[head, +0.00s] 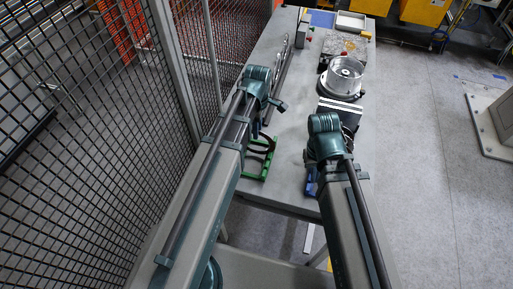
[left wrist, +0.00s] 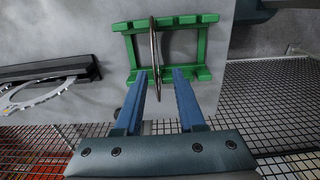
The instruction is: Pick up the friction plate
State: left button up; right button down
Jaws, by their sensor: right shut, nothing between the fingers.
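A thin friction plate (left wrist: 155,60) stands on edge in a green rack (left wrist: 190,72) in the left wrist view. My left gripper (left wrist: 160,72) is open, with its two blue fingers on either side of the plate's lower edge in the picture; the plate lies nearer the left finger. I cannot tell whether either finger touches it. In the head view the green rack (head: 257,172) is partly covered by my left arm, with my left gripper (head: 257,129) over it.
A silver clutch housing (head: 342,79) stands further back on the table (head: 305,100). A black holder with a toothed ring (left wrist: 35,95) lies left in the left wrist view. A white tray (head: 350,23) is at the far end. A mesh fence (head: 90,130) runs along the left.

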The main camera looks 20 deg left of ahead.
pick_arm(q)
jog(key=shift+f, duration=0.25)
jog(key=f+b, duration=0.5)
jog(key=shift+w+a+f, duration=0.1)
jog(key=shift+w+a, duration=0.15)
jog(key=shift+w, duration=0.1)
grip_shut()
dwell(1.2)
